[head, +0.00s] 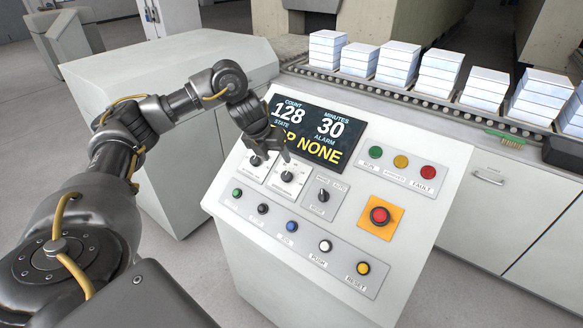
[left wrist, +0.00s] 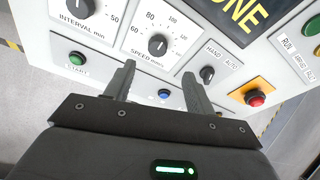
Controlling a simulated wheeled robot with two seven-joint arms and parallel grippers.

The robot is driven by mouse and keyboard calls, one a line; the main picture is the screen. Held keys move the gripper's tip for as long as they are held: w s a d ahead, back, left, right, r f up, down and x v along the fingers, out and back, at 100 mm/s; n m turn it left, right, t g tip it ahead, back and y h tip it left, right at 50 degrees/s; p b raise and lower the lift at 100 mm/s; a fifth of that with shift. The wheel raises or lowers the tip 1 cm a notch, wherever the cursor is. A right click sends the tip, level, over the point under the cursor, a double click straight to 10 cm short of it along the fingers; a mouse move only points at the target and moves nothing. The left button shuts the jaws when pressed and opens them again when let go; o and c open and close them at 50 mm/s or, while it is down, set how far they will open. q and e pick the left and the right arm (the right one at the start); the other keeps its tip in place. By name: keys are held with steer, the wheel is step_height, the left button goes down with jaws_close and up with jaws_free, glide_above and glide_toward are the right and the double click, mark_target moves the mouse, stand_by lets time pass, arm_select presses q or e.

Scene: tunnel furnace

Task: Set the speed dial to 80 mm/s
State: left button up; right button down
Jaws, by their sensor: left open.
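The speed dial (head: 287,176) is a black round knob on a white scale plate on the sloped control panel. In the left wrist view the speed dial (left wrist: 158,45) shows scale numbers around it, among them 60 and 80. Its exact pointer setting is too small to read. My left gripper (head: 269,156) is open and empty, just above the panel near the speed dial. In the left wrist view the two fingertips (left wrist: 158,71) are spread, with the dial beyond the gap between them; I see no contact. My right gripper is not in view.
The interval dial (left wrist: 80,8) is left of the speed dial; the hand/auto switch (head: 322,196) is right of it. A display (head: 316,132), a row of buttons including a blue one (head: 291,227), and the red emergency stop (head: 380,215) surround them. Stacks stand on a conveyor (head: 420,103) behind.

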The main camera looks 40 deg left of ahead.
mark_target(285, 175)
arm_select(q)
steer(key=x, duration=0.9)
steer(key=shift+s+a+f, duration=0.1)
steer(key=shift+s+f, duration=0.05)
steer(key=shift+f, duration=0.25)
steer(key=shift+w+f, duration=0.2)
steer(key=shift+f, duration=0.15)
steer(key=c, duration=1)
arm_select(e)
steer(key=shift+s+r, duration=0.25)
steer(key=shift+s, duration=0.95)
